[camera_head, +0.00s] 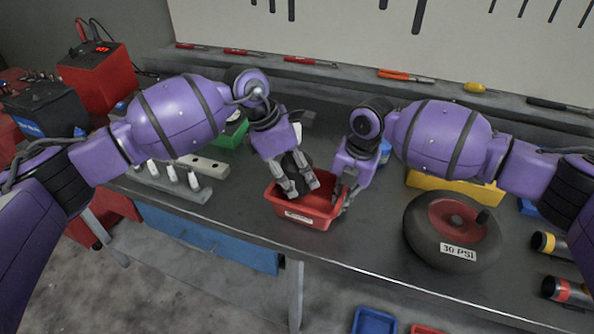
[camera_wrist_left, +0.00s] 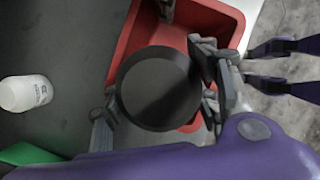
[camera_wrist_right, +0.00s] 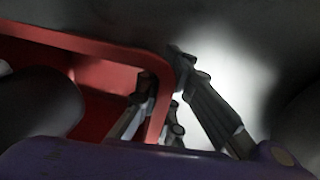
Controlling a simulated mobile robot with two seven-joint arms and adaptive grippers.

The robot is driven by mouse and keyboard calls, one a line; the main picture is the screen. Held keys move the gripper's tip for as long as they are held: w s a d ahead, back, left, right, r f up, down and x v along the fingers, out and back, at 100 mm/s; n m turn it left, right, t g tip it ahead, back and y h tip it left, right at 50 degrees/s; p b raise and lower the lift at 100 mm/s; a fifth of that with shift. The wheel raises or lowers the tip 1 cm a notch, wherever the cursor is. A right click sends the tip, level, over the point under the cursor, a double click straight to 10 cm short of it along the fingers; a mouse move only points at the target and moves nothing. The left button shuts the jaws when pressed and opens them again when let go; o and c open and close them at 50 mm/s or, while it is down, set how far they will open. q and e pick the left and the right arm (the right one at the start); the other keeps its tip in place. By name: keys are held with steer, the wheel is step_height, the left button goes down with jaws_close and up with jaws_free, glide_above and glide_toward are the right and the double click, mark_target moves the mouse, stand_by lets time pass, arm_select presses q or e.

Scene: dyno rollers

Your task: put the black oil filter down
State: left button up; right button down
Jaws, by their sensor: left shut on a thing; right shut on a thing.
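The black oil filter (camera_wrist_left: 158,90) is a round dark can, seen end-on in the left wrist view. My left gripper (camera_head: 301,187) is shut on the filter, with one finger on each side of it, over the red bin (camera_head: 300,217). The arm and fingers hide much of the filter in the head view, and I cannot tell whether it touches the bin floor. My right gripper (camera_head: 346,197) is shut on the bin's right wall. That wall (camera_wrist_right: 160,118) runs between its fingers in the right wrist view.
A black wheel with a red hub (camera_head: 447,228) lies right of the bin. A yellow box (camera_head: 455,188) is behind it. A grey rack with white pegs (camera_head: 170,182) stands left. A white bottle (camera_wrist_left: 25,93) is near the filter. The bench's front edge is close to the bin.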

steer(key=shift+s+d+f, duration=0.1)
steer(key=shift+d+f, duration=0.05)
steer(key=shift+f, duration=0.05)
arm_select(q)
steer(key=shift+f, duration=0.55)
steer(key=o, duration=1.4)
steer(key=shift+r, duration=0.35)
steer(key=v, duration=1.2)
steer(key=shift+r, duration=0.2)
